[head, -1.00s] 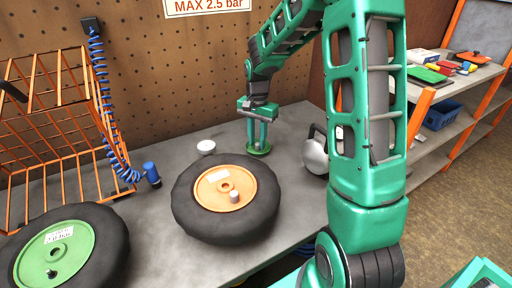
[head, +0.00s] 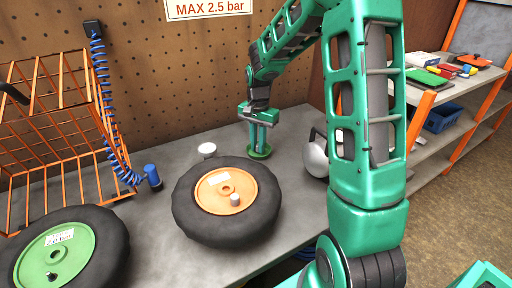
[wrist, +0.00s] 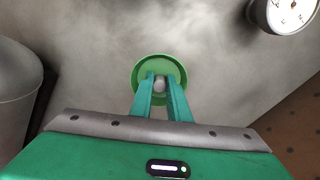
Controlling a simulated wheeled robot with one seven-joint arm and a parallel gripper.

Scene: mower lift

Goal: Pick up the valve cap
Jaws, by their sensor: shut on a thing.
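The valve cap (wrist: 159,84), a small grey round piece, sits between my fingertips over a shallow green dish (wrist: 137,72) in the wrist view. My gripper (wrist: 160,88) points down into the dish and is shut on the cap. In the head view my gripper (head: 260,150) stands at the green dish (head: 259,156) on the bench, behind the orange-hubbed wheel. The cap is hidden there by the fingers. I cannot tell whether the cap still touches the dish floor.
An orange-hubbed wheel (head: 185,209) with a grey piece on its hub (head: 235,200) lies in front. A green-hubbed wheel (head: 112,250) lies at left. A white gauge (head: 207,149) and a rounded metal object (head: 316,160) flank the dish. An orange wire cage (head: 45,135) stands left.

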